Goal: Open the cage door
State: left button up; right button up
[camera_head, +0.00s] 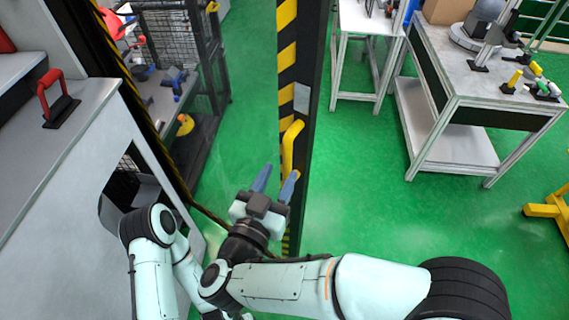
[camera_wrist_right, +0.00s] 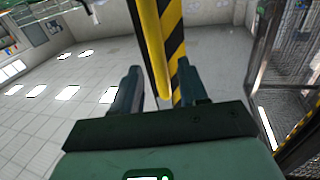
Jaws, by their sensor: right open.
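The cage door has an upright edge (camera_head: 287,55) with yellow and black stripes, left of a black post face. A yellow bar handle (camera_head: 291,147) stands upright on it. My right gripper (camera_head: 275,182) is open just below and to the left of the handle. In the right wrist view the handle (camera_wrist_right: 153,50) rises ahead, in line with the gap between the two fingers (camera_wrist_right: 160,88). I cannot tell whether it touches them. The striped edge (camera_wrist_right: 175,50) shows behind it. How far the door stands open is not clear. My left gripper is not in view.
A grey cabinet with a red handle (camera_head: 57,98) is at left. A mesh cage (camera_head: 165,45) and a bench with a yellow duck (camera_head: 185,124) lie behind the door. White work tables (camera_head: 455,90) stand at right. Green floor (camera_head: 370,185) right of the door is clear.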

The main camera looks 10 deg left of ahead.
jog(key=v, duration=0.8)
jog(key=shift+s+b, duration=0.3)
jog(key=shift+b, duration=0.1)
